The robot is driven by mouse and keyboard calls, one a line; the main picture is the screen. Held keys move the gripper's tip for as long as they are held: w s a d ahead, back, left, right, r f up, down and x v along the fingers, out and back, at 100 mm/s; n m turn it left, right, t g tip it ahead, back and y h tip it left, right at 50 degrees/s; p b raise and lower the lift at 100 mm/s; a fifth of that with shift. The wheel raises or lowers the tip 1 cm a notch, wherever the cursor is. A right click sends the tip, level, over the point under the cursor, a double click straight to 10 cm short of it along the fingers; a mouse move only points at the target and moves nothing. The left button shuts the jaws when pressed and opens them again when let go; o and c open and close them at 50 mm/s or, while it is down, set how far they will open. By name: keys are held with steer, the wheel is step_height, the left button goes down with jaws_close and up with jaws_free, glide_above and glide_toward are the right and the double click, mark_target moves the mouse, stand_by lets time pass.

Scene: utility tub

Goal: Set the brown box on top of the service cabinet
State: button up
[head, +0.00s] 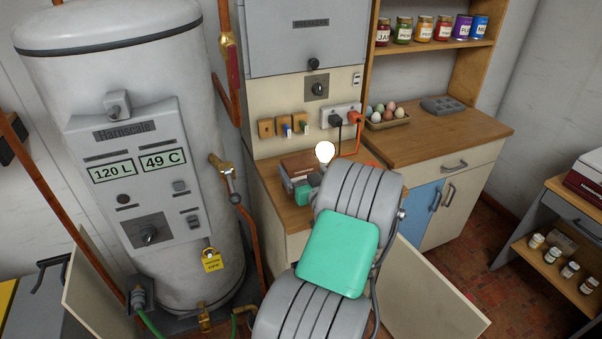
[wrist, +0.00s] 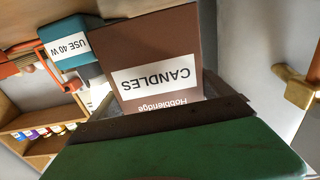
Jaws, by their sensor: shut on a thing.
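The brown box (head: 298,163), labelled CANDLES, is over the wooden top of a low cream cabinet (head: 287,209), likely the service cabinet. In the wrist view the brown box (wrist: 165,45) stands up out of my jaws, label upside down. My gripper (wrist: 165,118) is shut on it; dark jaw edges cross its near end. In the head view my gripper is mostly hidden behind my arm.
A teal base (head: 304,195), labelled USE 40 W in the wrist view (wrist: 70,42), and a bulb (head: 325,152) are close beside the box. A boiler (head: 135,60) with a brass valve (head: 219,163) is left. Plugs with cords (head: 356,118) are behind. An egg tray (head: 387,121) is on the right counter.

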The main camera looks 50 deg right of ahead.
step_height(320, 180, down, 2)
steer(key=shift+d+f, duration=0.1)
steer(key=shift+f, duration=0.15)
steer(key=o, duration=1.3)
